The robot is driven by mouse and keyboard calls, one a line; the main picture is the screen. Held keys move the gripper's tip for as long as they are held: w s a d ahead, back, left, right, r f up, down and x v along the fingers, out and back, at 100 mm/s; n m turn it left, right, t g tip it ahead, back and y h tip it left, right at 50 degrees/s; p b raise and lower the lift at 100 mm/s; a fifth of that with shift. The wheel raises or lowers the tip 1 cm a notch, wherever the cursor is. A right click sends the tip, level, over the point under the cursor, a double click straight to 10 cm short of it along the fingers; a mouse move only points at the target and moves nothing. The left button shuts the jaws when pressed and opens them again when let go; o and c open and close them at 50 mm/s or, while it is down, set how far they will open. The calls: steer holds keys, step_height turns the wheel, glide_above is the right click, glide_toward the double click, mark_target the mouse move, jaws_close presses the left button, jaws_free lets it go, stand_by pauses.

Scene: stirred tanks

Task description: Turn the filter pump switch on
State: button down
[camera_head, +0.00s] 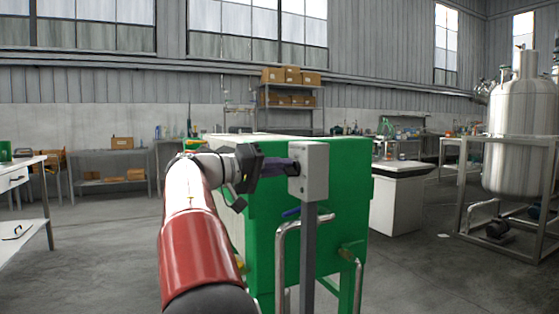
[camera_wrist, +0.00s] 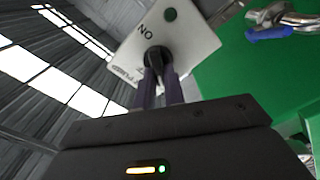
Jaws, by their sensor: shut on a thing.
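The filter pump switch is a black knob (camera_wrist: 157,58) on a light grey box (camera_head: 314,172) on a post. In the wrist view, the box's face (camera_wrist: 186,40) carries the letters "ON", a dark green round spot and partly hidden lettering below. My gripper (camera_head: 290,167) reaches the box from the left in the head view. In the wrist view its two purple fingers (camera_wrist: 160,84) are shut on the knob, one on each side. The fingers hide part of the knob, so its exact angle is hard to tell.
A green tank (camera_head: 345,205) stands right behind the switch post (camera_head: 308,255), with bent metal pipes (camera_head: 282,260) and a blue-handled valve (camera_wrist: 270,33) close by. A white bench (camera_head: 400,200) and a steel tank (camera_head: 520,140) stand to the right. Open floor lies between them.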

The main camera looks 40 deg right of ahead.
steer(key=shift+w+f+n+p, duration=0.15)
steer(key=shift+n+p, duration=0.8)
steer(key=shift+n, duration=0.65)
steer(key=shift+f+n+p, duration=0.1)
steer(key=shift+n+p, duration=0.85)
steer(key=shift+n, duration=0.65)
steer(key=shift+f, duration=0.1)
steer(key=c, duration=1.5)
jaws_free()
steer(key=shift+v, duration=3.95)
